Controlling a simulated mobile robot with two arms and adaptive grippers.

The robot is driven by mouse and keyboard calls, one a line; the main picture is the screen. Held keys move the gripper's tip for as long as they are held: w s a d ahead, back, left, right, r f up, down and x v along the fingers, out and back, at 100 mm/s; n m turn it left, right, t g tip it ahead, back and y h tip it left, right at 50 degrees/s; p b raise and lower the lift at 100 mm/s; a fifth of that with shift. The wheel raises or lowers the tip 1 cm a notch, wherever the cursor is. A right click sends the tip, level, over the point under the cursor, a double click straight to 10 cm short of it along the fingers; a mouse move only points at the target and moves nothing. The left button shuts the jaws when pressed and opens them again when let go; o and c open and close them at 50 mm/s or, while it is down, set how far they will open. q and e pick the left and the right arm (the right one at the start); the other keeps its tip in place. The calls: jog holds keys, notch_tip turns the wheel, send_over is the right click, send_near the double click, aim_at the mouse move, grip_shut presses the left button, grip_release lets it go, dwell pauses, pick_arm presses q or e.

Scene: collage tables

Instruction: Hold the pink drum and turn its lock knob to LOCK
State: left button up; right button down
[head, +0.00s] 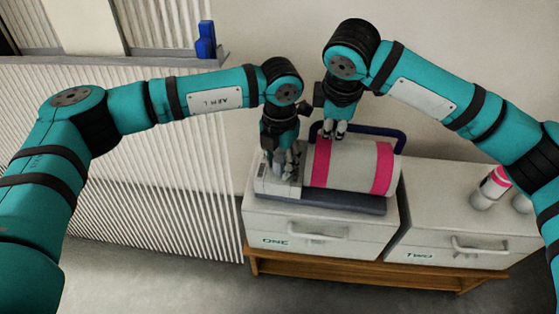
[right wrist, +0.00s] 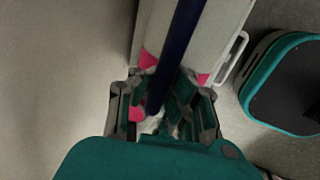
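The pink drum (head: 345,163), a pale cylinder with bright pink bands, lies on its side on a dark blue-grey base (head: 335,201). A dark blue bar (head: 398,140) runs behind and above it. A pale grey block (head: 268,187) stands at its left end. My left gripper (head: 285,172) points down at this block; the lock knob is not distinguishable there. My right gripper (head: 334,132) points down at the drum's upper left, by the bar. In the right wrist view, the blue bar (right wrist: 180,40) passes between its fingers (right wrist: 163,110); contact is unclear.
The base rests on a white cabinet marked ONE (head: 262,228). A cabinet marked TWO (head: 425,240) stands to the right with a small pink-and-white object (head: 494,186) on top. A ribbed panel (head: 150,170) fills the left. A blue item (head: 205,40) sits on a ledge.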

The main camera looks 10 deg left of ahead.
aim_at(280, 158)
pick_arm(q)
grip_shut()
pick_arm(e)
jog(key=shift+w+r, duration=0.1)
jog(key=shift+r, duration=0.1)
pick_arm(q)
jog(key=shift+m, duration=0.6)
pick_arm(e)
jog(key=shift+a, duration=0.1)
pick_arm(q)
jog(key=shift+d, duration=0.1)
jog(key=shift+o, duration=2.1)
grip_release()
jog(key=shift+r, duration=0.15)
notch_tip(280, 158, up, 12)
